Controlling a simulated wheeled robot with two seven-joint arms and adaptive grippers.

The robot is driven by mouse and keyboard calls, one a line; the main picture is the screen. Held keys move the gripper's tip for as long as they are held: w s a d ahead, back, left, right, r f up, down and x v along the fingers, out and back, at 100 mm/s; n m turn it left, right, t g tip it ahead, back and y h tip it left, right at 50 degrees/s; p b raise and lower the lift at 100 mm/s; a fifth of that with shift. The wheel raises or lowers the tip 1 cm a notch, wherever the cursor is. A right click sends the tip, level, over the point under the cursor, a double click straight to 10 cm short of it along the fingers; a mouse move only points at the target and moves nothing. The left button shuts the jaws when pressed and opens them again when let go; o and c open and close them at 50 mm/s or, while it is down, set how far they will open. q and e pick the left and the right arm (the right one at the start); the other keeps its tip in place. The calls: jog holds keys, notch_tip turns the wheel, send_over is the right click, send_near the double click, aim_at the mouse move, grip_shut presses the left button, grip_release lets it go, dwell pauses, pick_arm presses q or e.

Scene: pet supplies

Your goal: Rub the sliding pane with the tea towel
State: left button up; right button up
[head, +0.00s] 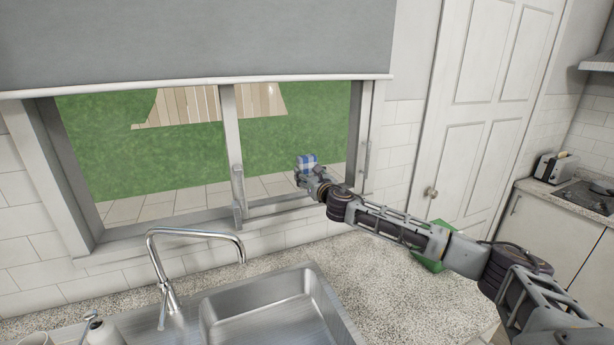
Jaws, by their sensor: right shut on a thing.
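The window's sliding pane (318,120) is the right-hand one, with a pale frame and a handle on its left upright. My right arm reaches in from the right across the counter. Its gripper (303,172) is in front of the lower right half of this pane. It is shut on the tea towel (308,160), a small blue-and-white checked bundle. The towel is at the glass, but I cannot tell whether it touches it. My left gripper is not in view.
A steel tap (165,275) and sink (262,305) stand below the window. A green object (432,262) lies on the counter (385,290), partly behind my right arm. A grey blind (190,40) covers the window's top. A toaster (553,167) stands far right.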

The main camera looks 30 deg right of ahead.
aim_at(333, 166)
jog(key=shift+s+d, duration=0.1)
jog(key=shift+d, duration=1.7)
jog(key=shift+d+f, duration=0.1)
jog(key=shift+s+d, duration=0.15)
jog(key=shift+d, duration=1.7)
jog(key=shift+d, duration=0.15)
jog(key=shift+s+d, duration=0.1)
jog(key=shift+d, duration=1.8)
jog(key=shift+a, duration=0.1)
jog(key=shift+a, duration=2)
jog(key=shift+a, duration=0.1)
